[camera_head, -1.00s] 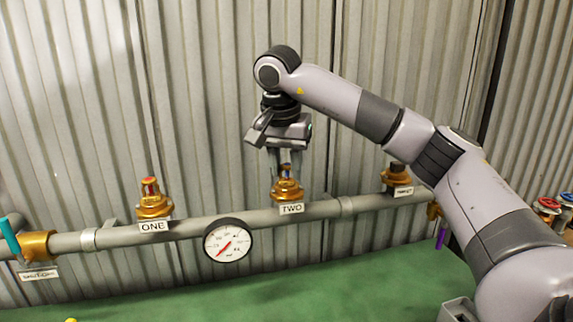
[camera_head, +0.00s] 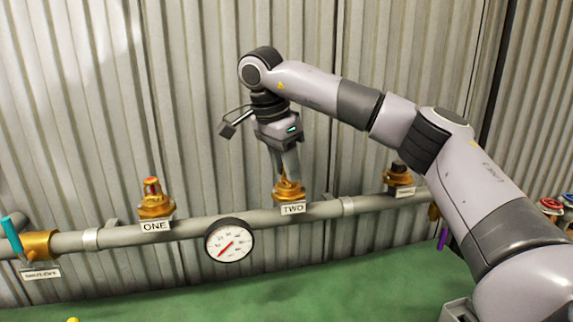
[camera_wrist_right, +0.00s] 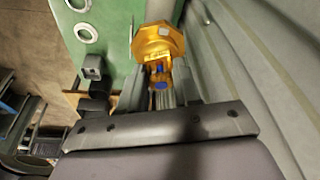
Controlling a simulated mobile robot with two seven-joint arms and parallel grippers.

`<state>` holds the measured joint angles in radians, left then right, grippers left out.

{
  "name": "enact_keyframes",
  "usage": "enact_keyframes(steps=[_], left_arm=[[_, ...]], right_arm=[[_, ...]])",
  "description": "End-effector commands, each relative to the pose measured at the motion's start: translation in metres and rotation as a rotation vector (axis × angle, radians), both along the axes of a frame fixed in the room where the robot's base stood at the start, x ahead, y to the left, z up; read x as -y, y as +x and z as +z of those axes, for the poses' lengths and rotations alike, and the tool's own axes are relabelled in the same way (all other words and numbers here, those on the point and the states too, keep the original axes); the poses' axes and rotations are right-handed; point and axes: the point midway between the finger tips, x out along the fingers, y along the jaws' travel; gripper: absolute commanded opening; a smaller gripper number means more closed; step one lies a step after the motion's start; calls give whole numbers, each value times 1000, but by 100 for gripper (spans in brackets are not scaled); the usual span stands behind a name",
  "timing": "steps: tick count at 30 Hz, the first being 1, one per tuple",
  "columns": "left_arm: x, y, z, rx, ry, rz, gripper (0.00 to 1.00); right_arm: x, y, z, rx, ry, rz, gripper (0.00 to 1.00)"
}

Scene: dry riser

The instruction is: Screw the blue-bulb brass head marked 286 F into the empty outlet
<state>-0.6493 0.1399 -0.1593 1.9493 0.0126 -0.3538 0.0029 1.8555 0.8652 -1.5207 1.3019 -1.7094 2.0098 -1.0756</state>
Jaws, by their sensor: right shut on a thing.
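My right gripper (camera_head: 288,172) points down over the outlet labelled TWO, in the middle of the pipe. It is shut on the brass head (camera_wrist_right: 159,72), whose blue bulb shows between the fingers in the wrist view. The head stands upright in line with the brass outlet fitting (camera_head: 289,193), which also shows in the wrist view (camera_wrist_right: 158,43). The fingers hide most of the head, so I cannot tell how deep it sits or read its marking. My left gripper is not in view.
Outlet ONE (camera_head: 154,204) holds a red-bulb brass head. Another brass fitting with a dark top (camera_head: 399,178) is at the right. A dial gauge (camera_head: 230,240), a teal-handled valve (camera_head: 40,245) and a green bench top (camera_head: 300,285) lie around the pipe.

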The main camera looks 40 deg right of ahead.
Motion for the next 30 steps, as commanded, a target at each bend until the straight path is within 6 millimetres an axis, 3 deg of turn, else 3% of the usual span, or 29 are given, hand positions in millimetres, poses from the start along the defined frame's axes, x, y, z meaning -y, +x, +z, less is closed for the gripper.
enact_keyframes(steps=[2,3,5,17,30], left_arm=[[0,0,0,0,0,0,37],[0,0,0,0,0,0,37],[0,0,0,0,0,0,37],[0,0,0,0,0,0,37],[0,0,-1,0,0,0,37]], right_arm=[[0,2,2,8,0,-100,0],[0,2,1,7,1,-88,46],[0,2,1,6,1,-85,62],[-1,1,5,3,0,-82,62],[-14,4,54,6,-1,-84,62]])
